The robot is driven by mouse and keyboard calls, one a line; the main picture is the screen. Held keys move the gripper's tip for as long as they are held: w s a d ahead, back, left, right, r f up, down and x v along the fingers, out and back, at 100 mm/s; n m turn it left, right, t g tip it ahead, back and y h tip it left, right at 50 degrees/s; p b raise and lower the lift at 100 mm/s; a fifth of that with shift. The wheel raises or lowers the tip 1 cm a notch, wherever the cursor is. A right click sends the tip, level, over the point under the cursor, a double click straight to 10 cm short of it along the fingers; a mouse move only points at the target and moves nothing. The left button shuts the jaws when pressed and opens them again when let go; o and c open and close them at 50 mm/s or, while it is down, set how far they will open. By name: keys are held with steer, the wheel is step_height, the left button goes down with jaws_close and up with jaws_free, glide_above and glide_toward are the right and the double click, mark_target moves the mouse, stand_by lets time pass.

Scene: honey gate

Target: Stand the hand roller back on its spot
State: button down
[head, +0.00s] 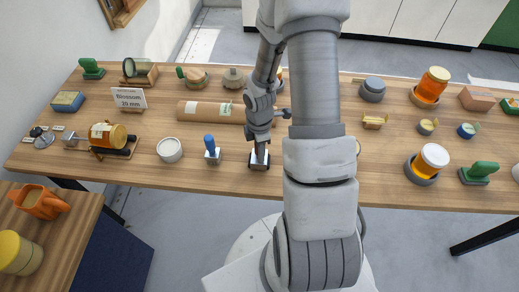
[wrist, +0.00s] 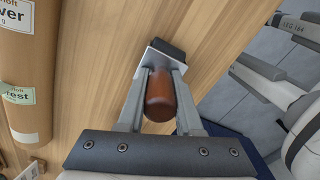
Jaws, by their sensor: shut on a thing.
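The hand roller has a reddish-brown handle (wrist: 160,98), a pale metal bracket and a black roller end (wrist: 169,47). My gripper is shut on its handle, with one finger on each side; it shows in the wrist view (wrist: 160,82). In the head view my gripper (head: 260,148) points down at the middle of the wooden table (head: 235,180), near its front edge. The hand roller (head: 259,163) shows below the fingers there, its handle mostly hidden. It is at or just above the tabletop; I cannot tell whether it touches.
A blue-handled tool (head: 212,151) and a white round tub (head: 170,150) stand to the left. A long brown tube (head: 205,111) lies behind. Amber jars (head: 427,160) and a green-handled block (head: 479,173) stand on the right. Bare wood lies in front of the tub.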

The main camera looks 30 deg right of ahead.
steer(key=c, duration=0.5)
jaws_free()
steer(key=shift+r+p, duration=3.5)
steer(key=shift+r, duration=0.45)
steer(key=shift+r, duration=0.1)
